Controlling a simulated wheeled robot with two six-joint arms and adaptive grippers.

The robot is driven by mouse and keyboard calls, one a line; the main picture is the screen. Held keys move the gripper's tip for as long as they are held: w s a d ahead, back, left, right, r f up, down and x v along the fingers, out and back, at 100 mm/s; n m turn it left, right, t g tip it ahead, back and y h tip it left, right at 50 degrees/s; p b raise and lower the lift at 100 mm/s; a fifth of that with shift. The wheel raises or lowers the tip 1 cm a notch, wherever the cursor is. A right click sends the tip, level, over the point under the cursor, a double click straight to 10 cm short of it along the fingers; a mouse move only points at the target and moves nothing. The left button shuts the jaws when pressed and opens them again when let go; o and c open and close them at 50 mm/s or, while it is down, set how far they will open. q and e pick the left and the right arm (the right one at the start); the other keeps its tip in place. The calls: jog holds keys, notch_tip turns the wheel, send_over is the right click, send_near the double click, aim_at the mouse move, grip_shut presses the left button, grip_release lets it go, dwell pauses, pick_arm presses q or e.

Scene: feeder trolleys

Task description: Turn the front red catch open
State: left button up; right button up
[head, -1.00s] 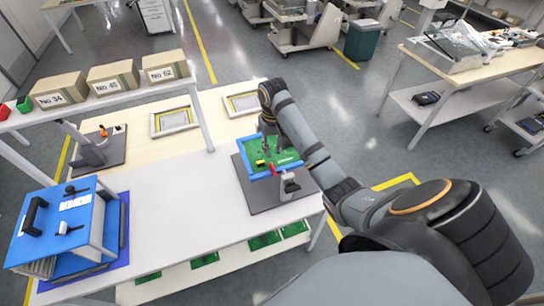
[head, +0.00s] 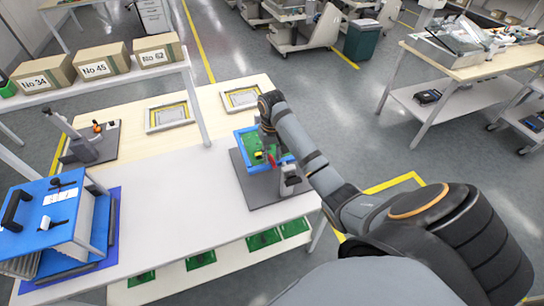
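A blue frame (head: 239,134) with a green board (head: 247,144) inside stands on a dark base plate (head: 262,192) at the right end of the table. A small red catch (head: 271,159) shows at the frame's front edge, with a small yellow piece (head: 259,155) just left of it. My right gripper (head: 270,147) points down over the right part of the board, close behind the red catch. Whether it touches the catch is unclear. Its fingers are small and dark, so their opening cannot be made out. My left gripper is out of view.
A grey clamp post (head: 290,180) stands on the base plate right of the catch. A blue box (head: 45,215) with handles stands at the left. A shelf with cardboard boxes (head: 100,60) runs above the table's back left. The white table middle (head: 175,195) is clear.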

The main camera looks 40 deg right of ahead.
grip_shut()
dwell(0.3)
